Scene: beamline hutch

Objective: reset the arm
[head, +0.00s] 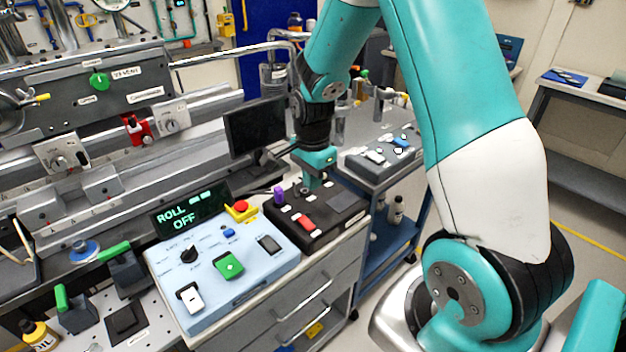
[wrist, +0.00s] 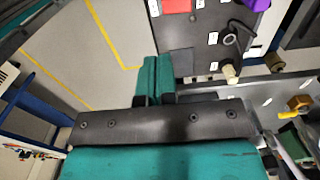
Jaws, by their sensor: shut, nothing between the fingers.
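My gripper (wrist: 156,80) is shut and empty, its two teal fingers together in the wrist view. In the head view my gripper (head: 316,184) points down over the back part of a black control box (head: 328,228). I cannot tell whether the fingertips touch the box. The box carries a red switch, a purple knob and several white labels. In the wrist view the black box (wrist: 190,50) lies beyond the fingers, to the upper right.
A light blue control panel (head: 215,302) with a green button, a red stop button and a display reading "ROLL OFF" stands left of the black box. A dark monitor (head: 255,125) stands behind. A blue cart (head: 385,235) is to the right.

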